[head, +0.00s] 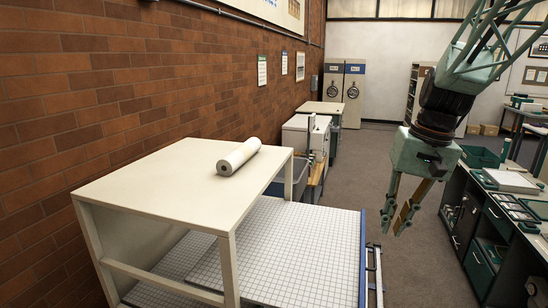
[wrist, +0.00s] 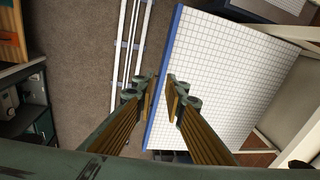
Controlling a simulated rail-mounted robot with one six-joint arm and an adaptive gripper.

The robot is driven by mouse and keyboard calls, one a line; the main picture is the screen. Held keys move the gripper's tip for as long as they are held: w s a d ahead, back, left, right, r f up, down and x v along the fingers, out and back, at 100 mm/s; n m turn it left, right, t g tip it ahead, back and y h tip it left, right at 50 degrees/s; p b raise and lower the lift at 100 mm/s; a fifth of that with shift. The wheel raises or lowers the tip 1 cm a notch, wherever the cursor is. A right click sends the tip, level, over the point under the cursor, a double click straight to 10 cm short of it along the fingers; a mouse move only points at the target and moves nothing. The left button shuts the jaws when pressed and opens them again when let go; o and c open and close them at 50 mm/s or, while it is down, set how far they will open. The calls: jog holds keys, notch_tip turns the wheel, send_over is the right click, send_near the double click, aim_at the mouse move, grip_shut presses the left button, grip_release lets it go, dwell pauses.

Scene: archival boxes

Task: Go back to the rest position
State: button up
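My gripper (head: 394,226) hangs at the right of the head view, pointing down, in the air to the right of the gridded white surface (head: 290,248). In the wrist view my gripper (wrist: 161,90) shows its two fingers with a narrow gap between the tips. Nothing is held between them. The blue edge of the gridded surface (wrist: 225,85) lies below the fingertips in that view.
A cream table (head: 185,176) bears a rolled grey-white cylinder (head: 238,157) at the left. A brick wall (head: 120,75) runs along the left. A dark green workbench (head: 492,225) with trays stands at the right. Grey floor lies between.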

jog(key=s+a+r+n+t+h+b, duration=0.1)
jog(key=s+a+r, duration=0.2)
jog(key=s, duration=0.6)
jog(key=s+a+r+b, duration=0.2)
jog(key=s+a, duration=0.2)
jog(key=s, duration=0.4)
jog(key=s+a+f+t+b, duration=0.1)
jog(key=s, duration=0.7)
jog(key=s+a+f+n, duration=0.1)
jog(key=s, duration=0.7)
jog(key=shift+s+f+n+t+h+b, duration=0.25)
jog(key=shift+n+t+h+b, duration=0.05)
jog(key=shift+t+b, duration=0.1)
